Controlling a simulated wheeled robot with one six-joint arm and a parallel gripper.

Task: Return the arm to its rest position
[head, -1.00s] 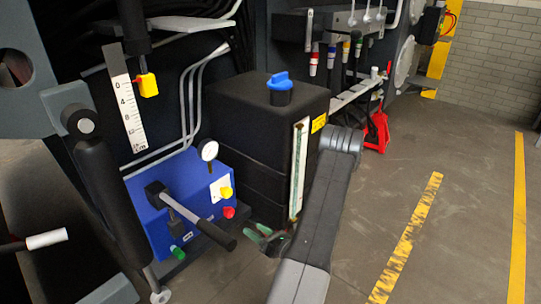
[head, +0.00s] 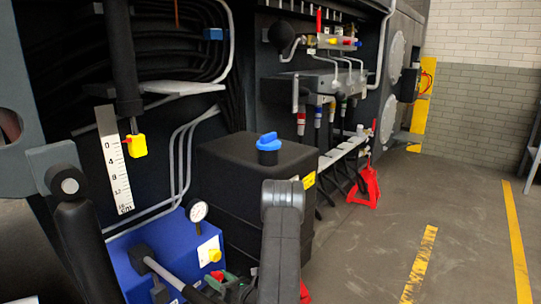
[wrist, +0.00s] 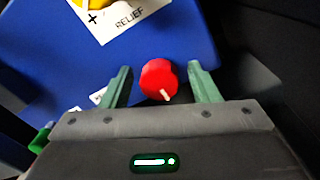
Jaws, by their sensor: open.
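My gripper (wrist: 159,72) is open in the wrist view. Its two green fingers stand to the left and right of a red knob (wrist: 159,78) on the blue box (wrist: 170,35), with a visible gap on each side; I cannot tell how far the fingertips are from the box's face. Nothing is held. In the head view my dark arm link rises at the bottom middle, and the gripper (head: 236,285) is partly hidden low beside the blue box.
A black tank with a blue cap (head: 268,142) stands behind my arm. A gauge (head: 198,211) and a black-gripped lever (head: 170,275) are on the blue box. A red jack-like stand (head: 366,188) is farther right. The floor (head: 370,250) at right is clear.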

